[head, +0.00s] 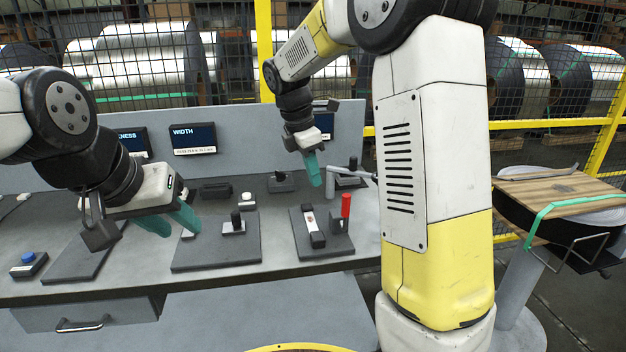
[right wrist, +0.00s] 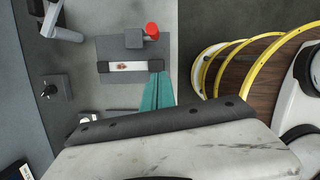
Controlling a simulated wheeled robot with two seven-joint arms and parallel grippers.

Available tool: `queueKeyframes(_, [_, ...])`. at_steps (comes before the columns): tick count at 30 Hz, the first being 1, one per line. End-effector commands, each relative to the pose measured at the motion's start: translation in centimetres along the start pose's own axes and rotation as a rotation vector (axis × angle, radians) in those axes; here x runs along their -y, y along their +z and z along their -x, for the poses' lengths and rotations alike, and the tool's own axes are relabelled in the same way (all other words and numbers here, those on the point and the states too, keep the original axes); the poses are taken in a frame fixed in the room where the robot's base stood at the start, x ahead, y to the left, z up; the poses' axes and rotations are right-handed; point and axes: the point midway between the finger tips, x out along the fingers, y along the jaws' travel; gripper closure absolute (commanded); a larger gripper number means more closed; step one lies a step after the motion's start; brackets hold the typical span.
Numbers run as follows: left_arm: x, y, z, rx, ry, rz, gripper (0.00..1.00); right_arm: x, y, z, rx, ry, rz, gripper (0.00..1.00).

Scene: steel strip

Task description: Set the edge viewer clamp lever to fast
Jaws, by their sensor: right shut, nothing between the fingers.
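A red lever handle (head: 346,205) stands upright on a dark block at the right of a dark base plate (head: 318,245) on the bench. Beside it lies a dark holder with a pale strip (head: 311,225). In the right wrist view the red handle (right wrist: 152,30) sits at the block's end, above the pale strip (right wrist: 133,67). My right gripper (head: 314,175) is shut and empty, above and behind the red handle, apart from it. Its teal fingers (right wrist: 157,92) show in the wrist view, overlapping the strip's right end. My left gripper (head: 170,222) is open and empty over the bench's left part. I see no readable lever label.
Another plate with a small black-knobbed fixture (head: 235,223) lies left of the red lever. A grey handle fixture (head: 345,176) stands behind it. A WIDTH screen (head: 193,138) is on the back panel. A wooden-topped coil stand (head: 565,190) is at right.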

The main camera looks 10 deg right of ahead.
Motion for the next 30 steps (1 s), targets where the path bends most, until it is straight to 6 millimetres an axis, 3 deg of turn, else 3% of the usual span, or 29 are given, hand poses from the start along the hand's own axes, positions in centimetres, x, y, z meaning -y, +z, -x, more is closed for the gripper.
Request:
queueKeyframes(12, [0.0, 0.0, 0.0, 0.000, 0.000, 0.000, 0.64, 0.1, 0.0, -8.8, 0.000, -0.005, 0.000, 1.00])
queueKeyframes(19, [0.0, 0.0, 0.0, 0.000, 0.000, 0.000, 0.64, 0.0, 3.2, -9.2, 0.000, 0.000, -0.003, 1.00])
queueKeyframes(30, [0.0, 0.0, 0.0, 0.000, 0.000, 0.000, 0.64, 0.0, 3.9, -9.3, 0.000, 0.000, -0.001, 1.00])
